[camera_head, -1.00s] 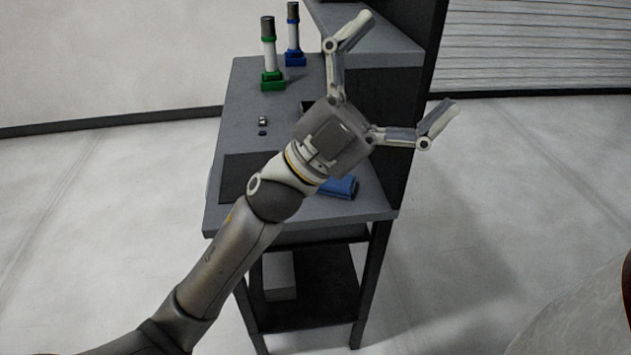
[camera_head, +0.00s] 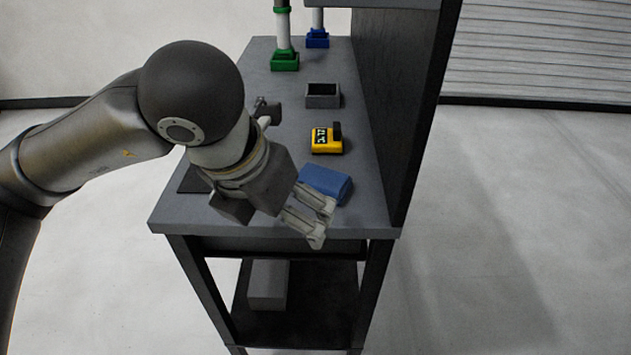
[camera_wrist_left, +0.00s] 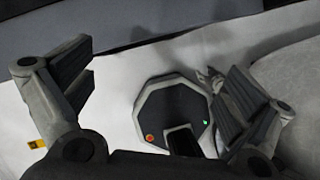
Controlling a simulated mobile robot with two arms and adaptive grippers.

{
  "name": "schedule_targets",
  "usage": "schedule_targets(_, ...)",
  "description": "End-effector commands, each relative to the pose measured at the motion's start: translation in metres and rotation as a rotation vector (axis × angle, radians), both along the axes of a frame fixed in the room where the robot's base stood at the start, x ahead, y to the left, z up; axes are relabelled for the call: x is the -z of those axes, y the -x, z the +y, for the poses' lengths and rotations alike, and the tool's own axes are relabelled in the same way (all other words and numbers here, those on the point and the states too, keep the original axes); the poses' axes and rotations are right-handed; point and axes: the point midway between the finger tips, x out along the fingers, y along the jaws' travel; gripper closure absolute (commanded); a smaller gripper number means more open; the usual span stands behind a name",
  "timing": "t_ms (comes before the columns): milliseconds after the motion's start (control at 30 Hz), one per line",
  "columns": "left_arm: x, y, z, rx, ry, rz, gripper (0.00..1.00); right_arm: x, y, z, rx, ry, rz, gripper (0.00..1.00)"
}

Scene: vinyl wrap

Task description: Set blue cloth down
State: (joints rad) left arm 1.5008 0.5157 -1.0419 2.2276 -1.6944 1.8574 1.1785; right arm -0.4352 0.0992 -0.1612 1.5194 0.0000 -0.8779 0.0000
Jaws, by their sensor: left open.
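The folded blue cloth (camera_head: 328,182) lies on the grey tabletop (camera_head: 345,215), near its front right in the head view. My left gripper (camera_head: 323,223) is just in front of the cloth, its fingers over the table's front area. It overlaps the cloth's lower left edge in the picture; I cannot tell whether they touch. In the left wrist view, the left gripper (camera_wrist_left: 158,78) has its fingers spread apart with nothing between them. The cloth cannot be made out there. My right gripper is not in view.
A yellow-and-black device (camera_head: 325,142) sits behind the cloth, with a small open grey box (camera_head: 322,95) beyond it. Green (camera_head: 285,60) and blue (camera_head: 317,40) holders stand farther back. A dark upright panel (camera_head: 400,120) borders the table's right side.

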Motion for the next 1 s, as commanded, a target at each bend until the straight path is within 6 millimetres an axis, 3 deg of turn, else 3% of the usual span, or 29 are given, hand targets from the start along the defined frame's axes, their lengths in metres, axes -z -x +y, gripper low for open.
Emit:
schedule_targets(600, -0.001, -0.091, -0.038, -0.01, -0.012, -0.006, 0.0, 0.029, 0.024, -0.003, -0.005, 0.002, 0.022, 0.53)
schedule_targets(1000, 0.002, -0.111, -0.048, -0.009, -0.012, -0.006, 0.0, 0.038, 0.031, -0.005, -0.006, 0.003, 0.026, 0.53)
